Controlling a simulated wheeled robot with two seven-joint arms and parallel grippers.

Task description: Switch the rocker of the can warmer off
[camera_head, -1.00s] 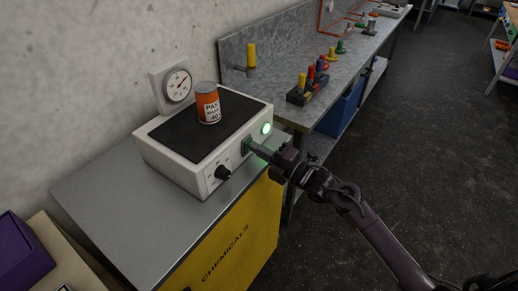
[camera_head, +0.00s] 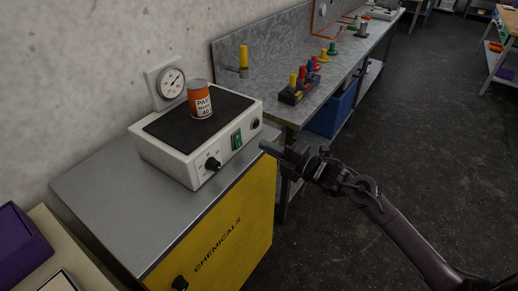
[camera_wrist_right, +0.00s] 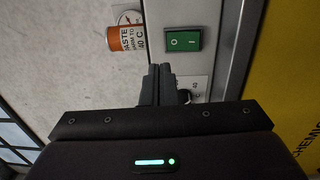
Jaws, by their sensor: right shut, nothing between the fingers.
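The can warmer (camera_head: 165,160) is a white box with a black top plate, standing on a grey cabinet top. Its green rocker (camera_head: 237,139) sits on the front panel; the wrist view shows the rocker (camera_wrist_right: 183,40) with O and I marks. The round lamp (camera_head: 255,124) right of the rocker is dark. An orange can (camera_head: 200,99) stands upright on the plate. My right gripper (camera_head: 264,147) is shut and empty, its tips in front of the panel and apart from the rocker. In the wrist view the fingers (camera_wrist_right: 158,72) point toward the warmer. My left gripper is out of view.
A black knob (camera_head: 213,164) is on the panel left of the rocker. A dial gauge (camera_head: 172,83) stands behind the warmer. The yellow cabinet (camera_head: 225,240) is below. A workbench with coloured pegs (camera_head: 300,82) lies beyond. Open floor is to the right.

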